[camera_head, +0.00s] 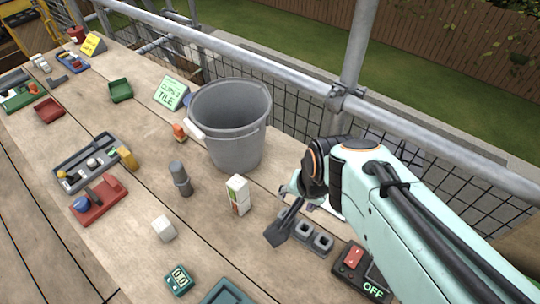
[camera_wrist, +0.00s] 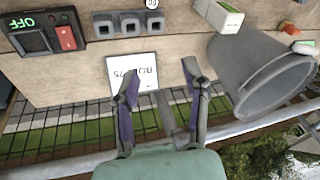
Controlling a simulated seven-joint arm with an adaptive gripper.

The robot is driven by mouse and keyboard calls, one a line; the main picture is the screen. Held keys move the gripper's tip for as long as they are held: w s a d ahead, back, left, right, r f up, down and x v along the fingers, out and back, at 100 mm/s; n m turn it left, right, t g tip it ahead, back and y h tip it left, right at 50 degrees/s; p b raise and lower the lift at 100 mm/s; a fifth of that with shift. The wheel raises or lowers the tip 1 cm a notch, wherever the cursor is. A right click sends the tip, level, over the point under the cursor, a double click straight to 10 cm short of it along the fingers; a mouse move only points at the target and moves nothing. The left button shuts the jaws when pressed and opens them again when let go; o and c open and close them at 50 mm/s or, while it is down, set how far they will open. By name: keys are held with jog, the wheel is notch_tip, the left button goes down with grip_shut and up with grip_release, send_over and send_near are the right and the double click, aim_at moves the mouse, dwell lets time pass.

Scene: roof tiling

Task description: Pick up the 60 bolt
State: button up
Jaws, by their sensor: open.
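My gripper (camera_wrist: 160,72) is open and empty in the wrist view, its two dark fingers apart over the bench's rail-side edge. A white sign (camera_wrist: 144,74) with upside-down lettering, seemingly about bolts, lies between and beyond the fingers. A row of grey square sockets (camera_wrist: 128,26) stands past it, and shows in the head view (camera_head: 303,230) beside my gripper (camera_head: 286,228). A small round white tag (camera_wrist: 152,3) with an unclear number is cut off at the top of the wrist view. I cannot make out the 60 bolt for certain in either view.
A grey bucket (camera_head: 232,140) stands close by, with a white-and-green carton (camera_head: 239,194) in front of it. A switch box (camera_head: 358,268) reading OFF is beside the sockets. A metal rail (camera_head: 440,126) and mesh run behind the bench. Bare wood lies around the white block (camera_head: 163,228).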

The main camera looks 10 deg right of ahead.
jog(key=w+f+g, duration=0.1)
jog(key=f, duration=0.4)
jog(key=a+f+g, duration=0.1)
jog(key=f, duration=0.3)
jog(key=w+a+f+g, duration=0.1)
jog(key=f, duration=0.4)
jog(key=shift+w+a+f+m+g+h, duration=0.2)
jog(key=shift+w+f+m+g+h, duration=0.1)
jog(key=shift+w+f+g, duration=0.1)
notch_tip(320, 180, down, 6)
jog(key=shift+s+r, duration=0.15)
jog(key=shift+f, duration=0.5)
grip_shut()
